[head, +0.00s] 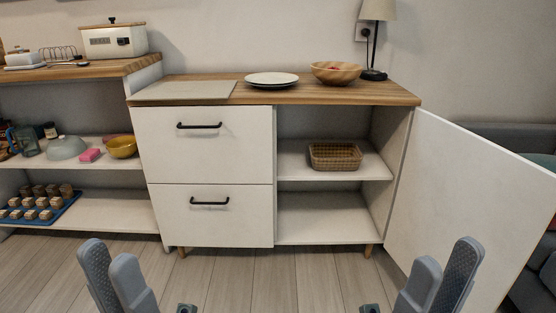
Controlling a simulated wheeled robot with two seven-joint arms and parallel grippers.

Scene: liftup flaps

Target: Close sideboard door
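The white sideboard (415,100) stands ahead with a wooden top. Its door (465,205) is swung wide open to the right, hinged at the right edge of the cabinet. The open compartment shows two shelves. My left gripper (112,272) is at the lower left, in front of the drawers and apart from them. My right gripper (440,275) is at the lower right, in front of the door in the picture. Both grippers look empty; the two fingers of each appear close together with a small gap, and their exact opening is hard to judge.
A wicker basket (335,157) sits on the upper shelf inside. Two drawers (205,145) with black handles are shut. A plate (271,79), wooden bowl (337,72) and lamp (376,35) stand on top. An open shelf unit (90,210) is at left. Floor in front is clear.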

